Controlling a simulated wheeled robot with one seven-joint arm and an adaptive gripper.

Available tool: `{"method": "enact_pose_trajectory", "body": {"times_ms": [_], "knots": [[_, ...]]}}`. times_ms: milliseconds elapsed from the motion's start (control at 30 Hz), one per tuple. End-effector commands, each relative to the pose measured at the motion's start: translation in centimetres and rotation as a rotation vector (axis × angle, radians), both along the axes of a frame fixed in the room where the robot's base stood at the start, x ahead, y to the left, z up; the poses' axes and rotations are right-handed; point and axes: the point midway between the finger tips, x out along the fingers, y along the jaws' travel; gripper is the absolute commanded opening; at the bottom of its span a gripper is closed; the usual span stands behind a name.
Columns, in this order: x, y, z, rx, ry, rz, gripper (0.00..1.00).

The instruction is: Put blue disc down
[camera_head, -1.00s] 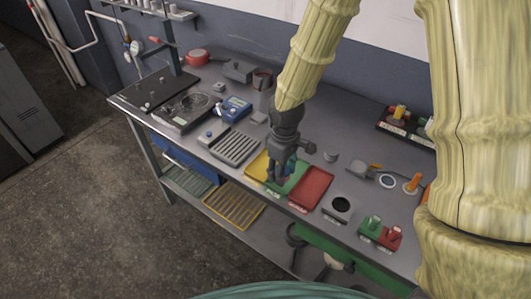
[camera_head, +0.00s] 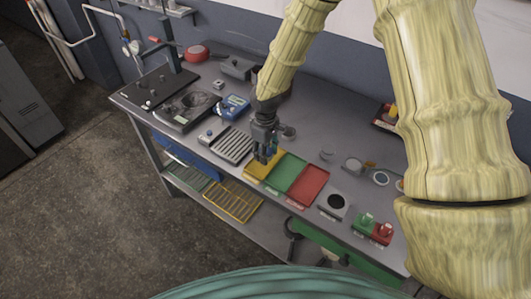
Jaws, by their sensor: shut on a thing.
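My gripper (camera_head: 263,156) hangs fingers down over the left edge of the yellow tray (camera_head: 256,171), close to the slotted grey rack. It is shut on the blue disc, which is too small and too covered by the fingers to make out clearly; some blue shows at the fingers. I cannot tell whether the disc touches the tray. The green tray (camera_head: 286,173) and the red tray (camera_head: 308,187) lie side by side to the right and look empty.
The slotted grey rack (camera_head: 233,145) lies left of the trays, with a blue meter (camera_head: 234,105) behind it. A box with a round black opening (camera_head: 336,202) and a green and red button block (camera_head: 373,228) stand to the right.

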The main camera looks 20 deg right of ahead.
Motion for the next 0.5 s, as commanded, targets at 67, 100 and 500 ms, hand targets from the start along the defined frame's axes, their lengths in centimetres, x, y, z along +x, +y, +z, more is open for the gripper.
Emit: {"method": "enact_pose_trajectory", "body": {"times_ms": [67, 100, 500], "knots": [[-0.1, 0.0, -0.5, -0.001, 0.002, 0.002, 0.15], [-0.1, 0.0, -0.9, -0.001, 0.002, 0.002, 0.15], [0.0, 0.0, -1.9, -0.001, -0.001, 0.001, 0.15]]}}
